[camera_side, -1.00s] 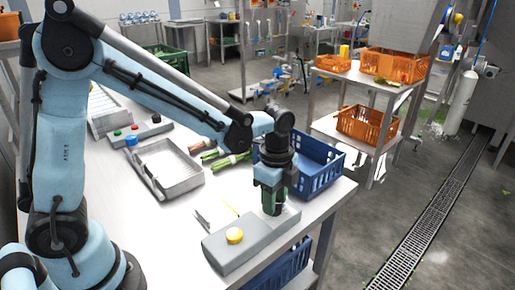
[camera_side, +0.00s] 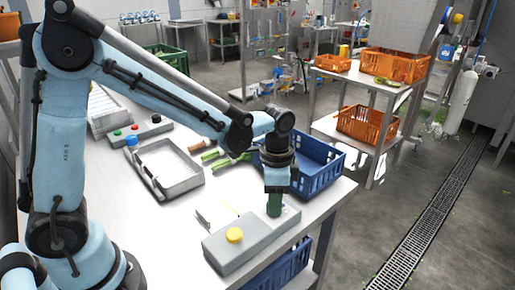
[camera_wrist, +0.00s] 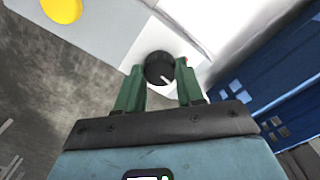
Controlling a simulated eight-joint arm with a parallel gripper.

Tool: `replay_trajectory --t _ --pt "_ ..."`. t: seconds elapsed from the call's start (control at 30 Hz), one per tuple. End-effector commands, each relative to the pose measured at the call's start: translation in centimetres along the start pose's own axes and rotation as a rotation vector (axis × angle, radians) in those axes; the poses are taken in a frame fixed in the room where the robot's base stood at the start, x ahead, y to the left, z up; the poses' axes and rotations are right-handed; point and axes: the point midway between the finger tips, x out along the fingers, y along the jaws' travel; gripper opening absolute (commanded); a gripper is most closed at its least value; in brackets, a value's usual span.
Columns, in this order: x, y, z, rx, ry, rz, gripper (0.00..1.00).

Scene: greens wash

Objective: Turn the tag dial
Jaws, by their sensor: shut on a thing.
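The tag dial (camera_wrist: 158,70) is a round black knob with a white mark, on the pale end of a grey box (camera_side: 240,245). In the wrist view the white mark points down and right. My gripper (camera_side: 274,213) is shut on the dial, with its green fingers on either side of the knob. In the side view my fingers hide the dial. A yellow button (camera_side: 234,236) sits at the other end of the box; it also shows in the wrist view (camera_wrist: 60,12).
A blue crate (camera_side: 325,170) stands close behind my gripper. A metal tray (camera_side: 168,170), green bunches (camera_side: 212,156) and a button box (camera_side: 140,133) lie farther back on the white table. The table's right edge is near.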

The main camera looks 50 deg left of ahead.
Motion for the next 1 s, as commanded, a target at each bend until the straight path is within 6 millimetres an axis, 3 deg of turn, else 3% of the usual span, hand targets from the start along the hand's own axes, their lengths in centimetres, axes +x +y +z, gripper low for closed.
replay_trajectory --t 0.6,1.0 --pt "-0.05 0.01 -0.02 -0.579 0.000 0.000 0.07" --pt "-0.06 0.00 -0.02 -0.859 0.000 0.000 0.07"
